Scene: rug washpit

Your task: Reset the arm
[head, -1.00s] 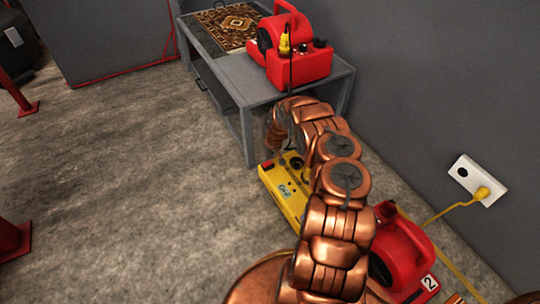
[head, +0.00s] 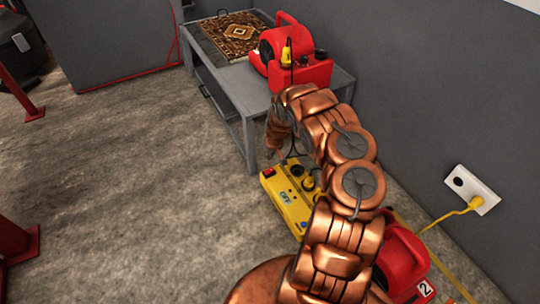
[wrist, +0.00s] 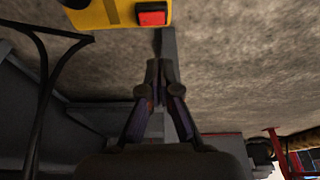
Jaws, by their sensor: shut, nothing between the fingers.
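My copper-coloured arm arches over the yellow power box. My gripper (head: 272,153) hangs at its far end, beside the table's front leg and small in the head view. In the wrist view the two dark fingers (wrist: 160,72) are together with nothing between them. The yellow power box (head: 285,205) lies on the floor below, apart from the fingers. Its red switch (wrist: 152,14) shows at the top of the wrist view. My arm hides part of the box.
A grey table (head: 235,75) carries a patterned rug (head: 238,35) and a red blower (head: 300,68). Another red blower (head: 405,262), marked 2, stands at lower right. A white wall socket (head: 472,188) holds a yellow plug. Open floor (head: 120,180) lies left.

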